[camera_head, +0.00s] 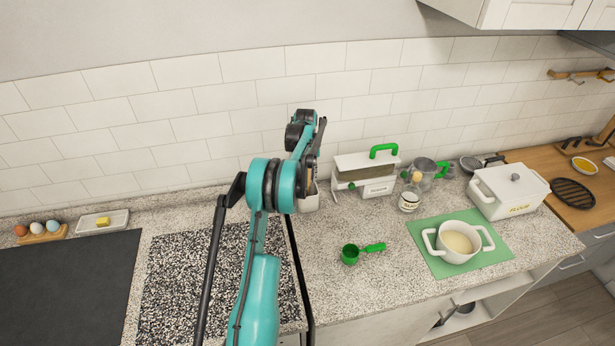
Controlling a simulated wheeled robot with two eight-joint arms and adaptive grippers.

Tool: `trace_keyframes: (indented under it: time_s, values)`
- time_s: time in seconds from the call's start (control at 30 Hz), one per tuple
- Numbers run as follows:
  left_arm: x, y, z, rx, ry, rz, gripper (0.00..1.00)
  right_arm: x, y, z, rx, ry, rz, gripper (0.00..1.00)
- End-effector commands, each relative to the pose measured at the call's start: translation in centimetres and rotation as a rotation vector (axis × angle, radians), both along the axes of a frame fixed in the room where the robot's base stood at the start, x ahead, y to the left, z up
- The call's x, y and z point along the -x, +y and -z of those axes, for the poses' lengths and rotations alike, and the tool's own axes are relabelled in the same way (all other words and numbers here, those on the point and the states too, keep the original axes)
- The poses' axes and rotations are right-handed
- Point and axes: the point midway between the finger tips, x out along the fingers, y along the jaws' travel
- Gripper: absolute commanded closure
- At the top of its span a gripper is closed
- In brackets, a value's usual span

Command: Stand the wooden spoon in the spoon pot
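My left arm comes up from the bottom middle, and its dark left gripper (309,135) is near the tiled wall, above the back of the counter. The fingers are seen from behind and overlap, so I cannot tell whether they are open or shut, or whether they hold anything. A pale pot-like thing (310,203) shows partly behind the teal wrist; it may be the spoon pot, but most of it is hidden. I cannot make out the wooden spoon clearly. My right gripper is not in view.
Right of the arm are a white box with a green handle (365,174), a small jar (409,199), a green measuring cup (350,254), a white two-handled pot (458,242) on a green mat (430,262), and a flour bin (508,190). Eggs and butter stand at the left.

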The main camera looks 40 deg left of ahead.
Motion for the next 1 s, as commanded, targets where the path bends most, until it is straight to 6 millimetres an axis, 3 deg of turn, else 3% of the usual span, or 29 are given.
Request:
trace_keyframes:
  time_s: [0.33, 0.47, 0.8, 1.0]
  values:
    - [0.0, 0.0, -0.2, 0.0, 0.0, 0.0, 0.58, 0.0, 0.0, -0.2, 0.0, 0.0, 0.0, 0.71]
    - [0.0, 0.0, -1.3, 0.0, 0.0, 0.0, 0.58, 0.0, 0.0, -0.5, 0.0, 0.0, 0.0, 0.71]
    - [0.2, 0.1, -8.5, 0.0, 0.0, 0.0, 0.58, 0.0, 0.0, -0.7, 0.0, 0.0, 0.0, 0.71]
    - [0.2, 0.2, -11.5, 0.0, 0.0, 0.0, 0.58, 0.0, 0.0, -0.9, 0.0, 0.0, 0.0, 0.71]
